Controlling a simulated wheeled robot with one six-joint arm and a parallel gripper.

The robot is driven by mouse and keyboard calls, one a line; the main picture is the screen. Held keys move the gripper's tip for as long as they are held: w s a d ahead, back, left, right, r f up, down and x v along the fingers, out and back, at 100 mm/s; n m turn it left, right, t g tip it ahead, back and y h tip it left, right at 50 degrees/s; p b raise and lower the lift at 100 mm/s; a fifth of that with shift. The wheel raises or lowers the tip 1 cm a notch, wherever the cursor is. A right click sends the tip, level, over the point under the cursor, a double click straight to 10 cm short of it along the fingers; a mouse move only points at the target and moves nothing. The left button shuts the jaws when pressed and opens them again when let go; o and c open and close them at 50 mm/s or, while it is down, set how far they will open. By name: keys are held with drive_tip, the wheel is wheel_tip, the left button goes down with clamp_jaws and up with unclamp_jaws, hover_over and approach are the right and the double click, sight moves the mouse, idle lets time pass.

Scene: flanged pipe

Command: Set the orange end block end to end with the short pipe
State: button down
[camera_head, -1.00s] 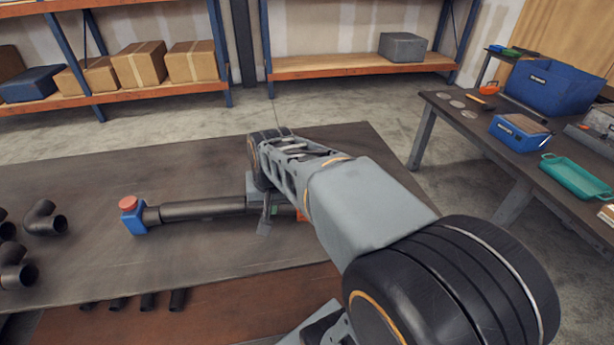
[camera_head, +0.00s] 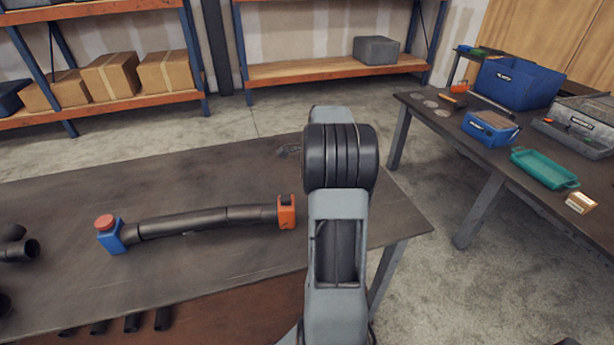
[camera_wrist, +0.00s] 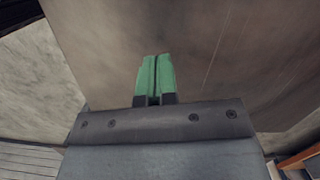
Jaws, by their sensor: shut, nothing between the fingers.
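The orange end block (camera_head: 286,212) stands on the table at the right end of a row of dark pipe. The short pipe (camera_head: 250,214) is the row's right-hand piece, and its right end meets the block, with no clear gap. Its left end meets the longer pipe (camera_head: 180,222), and the row bends slightly at that seam. A blue block with a red cap (camera_head: 110,235) is at the row's left end. My gripper (camera_wrist: 155,75) shows in the wrist view with its green fingers shut together and empty; in the head view my arm hides it, right of the orange block.
The dark worktable (camera_head: 200,270) has bare room before and behind the row. Dark pipe fittings (camera_head: 20,248) lie at its left edge, and pipe ends (camera_head: 132,322) show on a lower shelf. A side table at right holds a teal tray (camera_head: 544,168) and blue bins.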

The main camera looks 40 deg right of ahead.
sight(283, 196)
drive_tip(key=a, duration=0.3)
drive_tip(key=w+a+p, duration=0.1)
drive_tip(key=a, duration=0.2)
drive_tip(key=w+a, duration=0.1)
drive_tip(key=a, duration=0.2)
drive_tip(key=shift+a, duration=0.3)
drive_tip(key=shift+d+f, duration=0.1)
drive_tip(key=shift+f, duration=0.6)
drive_tip(key=shift+s+f, duration=0.1)
